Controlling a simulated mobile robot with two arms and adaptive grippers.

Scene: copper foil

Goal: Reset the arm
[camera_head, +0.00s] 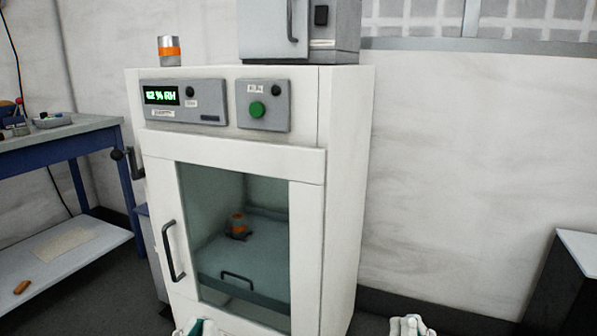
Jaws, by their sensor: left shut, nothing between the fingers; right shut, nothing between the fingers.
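My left gripper (197,327) shows at the bottom edge, in front of the lower part of a white cabinet (343,190). Only its top is in the picture, and it is shut with nothing held. My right gripper (410,326) shows at the bottom edge, right of the cabinet. It is also cut off by the frame, shut and empty. Most of both arms is out of view.
The cabinet's glass door (215,215) is shut, with a dark handle (173,252) at its left. An orange-banded item (238,224) sits inside. Another orange-banded container (169,48) stands on top. A blue-framed bench (72,140) is at left, a dark unit (560,285) at right.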

